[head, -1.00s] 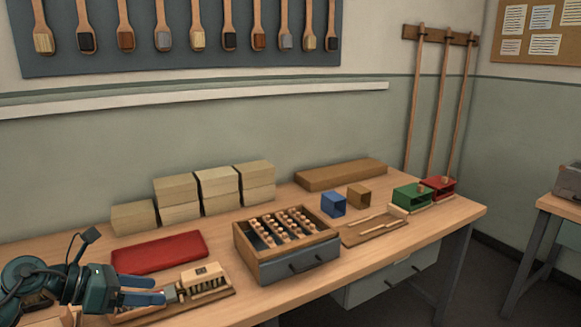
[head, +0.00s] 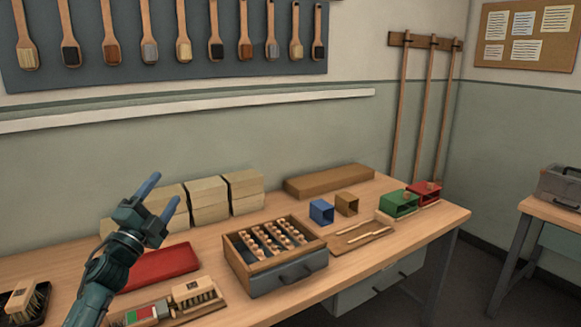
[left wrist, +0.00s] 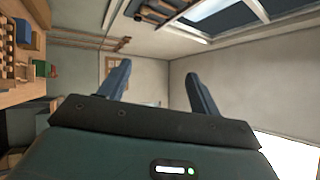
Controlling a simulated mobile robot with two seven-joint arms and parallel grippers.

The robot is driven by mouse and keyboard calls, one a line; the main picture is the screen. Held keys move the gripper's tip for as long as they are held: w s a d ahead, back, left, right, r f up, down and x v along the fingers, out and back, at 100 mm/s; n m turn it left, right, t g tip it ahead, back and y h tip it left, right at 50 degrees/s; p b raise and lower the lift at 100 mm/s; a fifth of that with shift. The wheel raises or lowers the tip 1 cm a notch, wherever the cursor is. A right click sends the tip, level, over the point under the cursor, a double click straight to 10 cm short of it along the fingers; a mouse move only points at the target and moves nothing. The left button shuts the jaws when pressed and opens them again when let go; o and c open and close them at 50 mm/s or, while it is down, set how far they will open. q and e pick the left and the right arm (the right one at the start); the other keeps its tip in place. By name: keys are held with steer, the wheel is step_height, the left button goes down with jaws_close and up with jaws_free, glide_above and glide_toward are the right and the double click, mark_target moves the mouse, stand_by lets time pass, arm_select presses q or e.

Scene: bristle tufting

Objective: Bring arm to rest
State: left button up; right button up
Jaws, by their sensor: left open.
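My left gripper (head: 158,201) is raised above the bench in the head view, its two blue fingers spread and pointing up and to the right. It is open with nothing between the fingers. In the left wrist view the open fingers (left wrist: 158,88) show against the wall and window area. Below it on the bench lie a red mat (head: 165,264) and a brush block with bristles (head: 194,293) on a wooden board. My right gripper is in neither view.
A wooden box with a drawer (head: 284,279) holds several small pegs. Wooden blocks (head: 243,190) are stacked behind. A dark tray with a brush (head: 25,300) sits at the far left. Green (head: 398,203) and red (head: 424,193) boxes stand at the right end. The air above the bench is free.

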arm_select(q)
steer(key=w+a+f+n+g+y, duration=0.1)
steer(key=a+f+n+g+y, duration=0.3)
steer(key=n, duration=0.5)
steer(key=w+a+f+n+g+y, duration=0.1)
steer(key=w+a+f+n+y, duration=0.1)
steer(key=a+f+n+y, duration=0.5)
steer(key=s+d+f+g+h, duration=0.1)
steer(key=s+d+f+h, duration=0.4)
steer(key=d+f, duration=0.4)
steer(key=s+d+f+g, duration=0.2)
steer(key=s+d+f, duration=0.5)
steer(key=s+f, duration=0.4)
steer(key=s+d+f+g, duration=0.1)
steer(key=s+d, duration=0.2)
steer(key=s, duration=0.5)
steer(key=s+d+f+g+h, duration=0.1)
steer(key=s+d+f, duration=0.1)
steer(key=s, duration=0.6)
steer(key=s+d+f+n+g+h, duration=0.1)
steer(key=s+d, duration=0.3)
steer(key=s, duration=0.4)
steer(key=shift+f, duration=0.45)
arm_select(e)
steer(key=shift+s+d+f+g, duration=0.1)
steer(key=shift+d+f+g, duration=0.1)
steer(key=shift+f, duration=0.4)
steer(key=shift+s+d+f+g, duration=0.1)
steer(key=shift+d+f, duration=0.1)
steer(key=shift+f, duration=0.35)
